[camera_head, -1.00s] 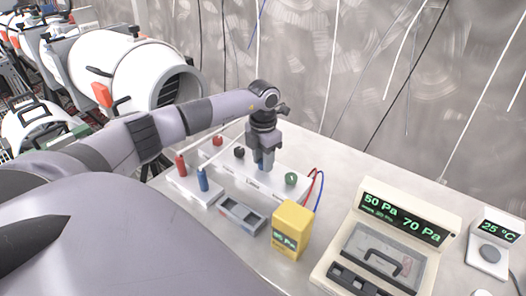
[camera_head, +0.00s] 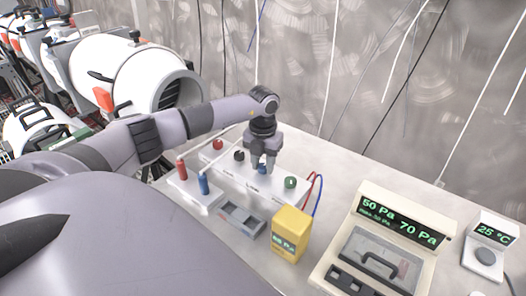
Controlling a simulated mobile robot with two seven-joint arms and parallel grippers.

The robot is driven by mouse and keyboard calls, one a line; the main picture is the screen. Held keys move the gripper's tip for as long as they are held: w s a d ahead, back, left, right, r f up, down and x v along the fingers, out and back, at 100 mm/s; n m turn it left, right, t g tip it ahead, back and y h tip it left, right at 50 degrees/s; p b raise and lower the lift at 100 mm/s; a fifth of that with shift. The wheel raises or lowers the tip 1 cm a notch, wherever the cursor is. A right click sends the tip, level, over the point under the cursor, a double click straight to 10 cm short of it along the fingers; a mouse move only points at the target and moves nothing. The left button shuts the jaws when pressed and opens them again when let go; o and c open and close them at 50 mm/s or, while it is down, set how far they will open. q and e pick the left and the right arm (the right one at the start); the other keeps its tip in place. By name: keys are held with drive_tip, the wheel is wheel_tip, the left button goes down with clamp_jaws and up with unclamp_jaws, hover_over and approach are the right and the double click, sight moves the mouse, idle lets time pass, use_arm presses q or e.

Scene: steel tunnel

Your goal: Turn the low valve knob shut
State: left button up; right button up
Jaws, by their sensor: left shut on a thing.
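A white valve block (camera_head: 222,166) on the table carries a row of knobs: red (camera_head: 218,144), black (camera_head: 239,155), blue (camera_head: 262,168) and green (camera_head: 291,183). The small labels beside the knobs are too blurred to read, so I cannot tell which is marked low. My left gripper (camera_head: 264,167) points down over the blue knob and is shut on it, with a finger on either side. The fingers partly hide the knob. My right gripper is not in view.
A yellow meter (camera_head: 290,233) and a grey tray (camera_head: 241,218) stand in front of the block. Red and blue posts (camera_head: 203,184) stand to its left. A large pressure display (camera_head: 388,240) is at the right. Red and blue wires (camera_head: 317,190) rise beside the green knob.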

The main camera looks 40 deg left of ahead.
sight(262, 166)
use_arm(q)
drive_tip(key=o, duration=1)
drive_tip(key=shift+o, duration=0.2)
drive_tip(key=shift+r, duration=0.15)
wheel_tip(262, 166, up, 7)
drive_tip(key=shift+b, duration=0.4)
drive_tip(key=shift+s, duration=0.1)
